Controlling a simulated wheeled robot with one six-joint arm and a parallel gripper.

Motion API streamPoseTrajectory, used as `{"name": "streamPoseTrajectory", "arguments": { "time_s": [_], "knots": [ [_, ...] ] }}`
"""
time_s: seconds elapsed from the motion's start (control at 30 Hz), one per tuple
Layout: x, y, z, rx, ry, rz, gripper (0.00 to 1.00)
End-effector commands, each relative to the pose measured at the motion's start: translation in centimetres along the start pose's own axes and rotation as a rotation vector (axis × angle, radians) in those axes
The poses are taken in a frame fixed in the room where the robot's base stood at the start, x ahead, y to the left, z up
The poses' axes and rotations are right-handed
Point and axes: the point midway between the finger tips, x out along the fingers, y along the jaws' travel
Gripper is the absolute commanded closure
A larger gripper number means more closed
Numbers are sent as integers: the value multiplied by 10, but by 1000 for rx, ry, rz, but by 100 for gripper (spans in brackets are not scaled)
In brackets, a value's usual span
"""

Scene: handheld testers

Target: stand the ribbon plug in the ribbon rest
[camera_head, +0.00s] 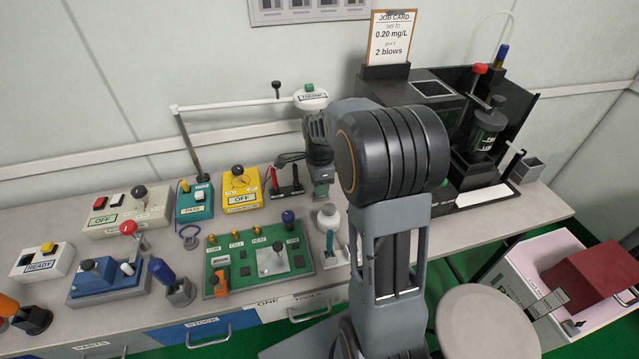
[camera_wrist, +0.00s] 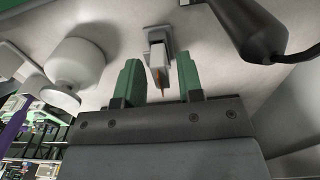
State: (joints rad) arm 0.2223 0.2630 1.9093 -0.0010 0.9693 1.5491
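In the wrist view, a small pale plug-like piece (camera_wrist: 157,55) with a thin orange strip appears between my fingers; I take it for the ribbon plug. It is in line with a small grey block (camera_wrist: 158,34), which looks like the ribbon rest; I cannot tell how deep it sits there. My gripper (camera_wrist: 158,80) is open, its two green fingers on either side of the pale piece with a gap on each side. In the head view my gripper (camera_head: 321,190) points down over the bench, right of the red and black probes; plug and rest are not clearly visible there.
A white rounded knob (camera_wrist: 76,62) is close on the left in the wrist view, and a dark handle with a cable (camera_wrist: 255,28) on the right. In the head view, a green circuit board (camera_head: 232,284) and a yellow box (camera_head: 242,188) are left of my arm.

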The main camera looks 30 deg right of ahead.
Motion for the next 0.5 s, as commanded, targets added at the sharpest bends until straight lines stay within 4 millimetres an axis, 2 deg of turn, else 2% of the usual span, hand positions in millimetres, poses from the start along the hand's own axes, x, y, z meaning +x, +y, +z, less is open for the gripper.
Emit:
{"name": "streamPoseTrajectory", "arguments": {
  "time_s": [0.1,0.33,0.5],
  "knots": [
    [0,0,0,0,0,0,57],
    [-2,0,0,0,0,0,57],
    [-20,-1,0,0,0,-4,57]
  ]
}}
